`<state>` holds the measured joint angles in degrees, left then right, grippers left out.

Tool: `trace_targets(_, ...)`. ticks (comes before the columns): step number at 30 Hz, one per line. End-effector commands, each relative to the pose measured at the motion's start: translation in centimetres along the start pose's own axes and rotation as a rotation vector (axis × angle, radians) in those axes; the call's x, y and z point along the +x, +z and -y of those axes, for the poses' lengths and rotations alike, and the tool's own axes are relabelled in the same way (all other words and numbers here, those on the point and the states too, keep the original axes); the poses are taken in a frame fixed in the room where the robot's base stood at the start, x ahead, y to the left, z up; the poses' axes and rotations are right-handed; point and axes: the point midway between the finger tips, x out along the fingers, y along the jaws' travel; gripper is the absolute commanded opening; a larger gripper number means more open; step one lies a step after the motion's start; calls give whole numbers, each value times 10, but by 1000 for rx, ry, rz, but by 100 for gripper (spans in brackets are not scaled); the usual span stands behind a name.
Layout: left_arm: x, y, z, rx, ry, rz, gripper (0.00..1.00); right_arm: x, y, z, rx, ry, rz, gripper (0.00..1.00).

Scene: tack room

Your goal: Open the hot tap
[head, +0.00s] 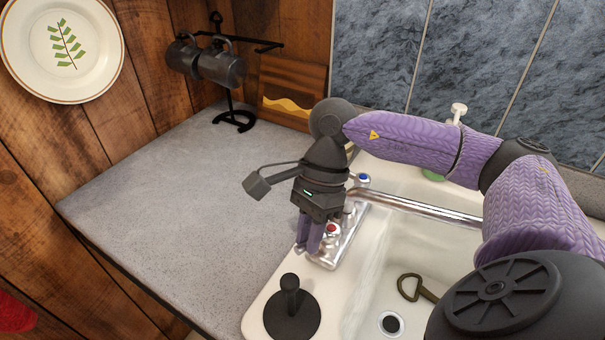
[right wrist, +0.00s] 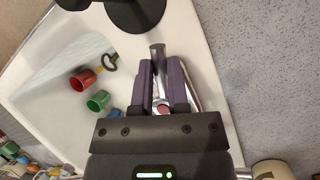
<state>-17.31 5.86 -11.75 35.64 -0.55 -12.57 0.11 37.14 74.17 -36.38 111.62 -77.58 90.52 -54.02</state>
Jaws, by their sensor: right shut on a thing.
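The chrome tap set stands on the left rim of the white sink (head: 262,318). The hot tap (head: 331,229) has a red cap, and the cold tap (head: 363,178) has a blue one farther back. My right gripper (head: 308,247) reaches down at the hot tap with its purple fingers. In the right wrist view the fingers (right wrist: 160,72) are shut on the hot tap's metal lever (right wrist: 157,58), one finger on each side, with the red cap near their base. The spout (head: 425,208) extends right over the basin. My left gripper is not in view.
A black upright-handled object (head: 291,312) stands on the near sink rim, close to the tap. A brass-coloured looped tool (head: 409,288) lies in the basin near the drain (head: 390,323). Red (right wrist: 82,80) and green (right wrist: 98,101) cups are also there.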

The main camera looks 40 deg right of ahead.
Motion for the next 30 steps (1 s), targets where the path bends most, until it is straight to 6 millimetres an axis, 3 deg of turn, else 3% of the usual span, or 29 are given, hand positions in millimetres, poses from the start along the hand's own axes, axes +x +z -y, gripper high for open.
trace_targets(9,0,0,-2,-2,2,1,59,0,0,0,-1,0,0,0)
trace_targets(10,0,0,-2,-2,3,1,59,0,0,0,-1,0,0,24)
trace_targets(15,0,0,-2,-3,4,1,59,0,0,0,0,0,0,55)
trace_targets(23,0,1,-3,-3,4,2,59,-2,0,0,0,0,0,55)
trace_targets(26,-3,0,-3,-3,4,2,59,-16,1,0,0,-3,1,55)
trace_targets(30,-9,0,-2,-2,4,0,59,-54,1,0,0,-6,2,55)
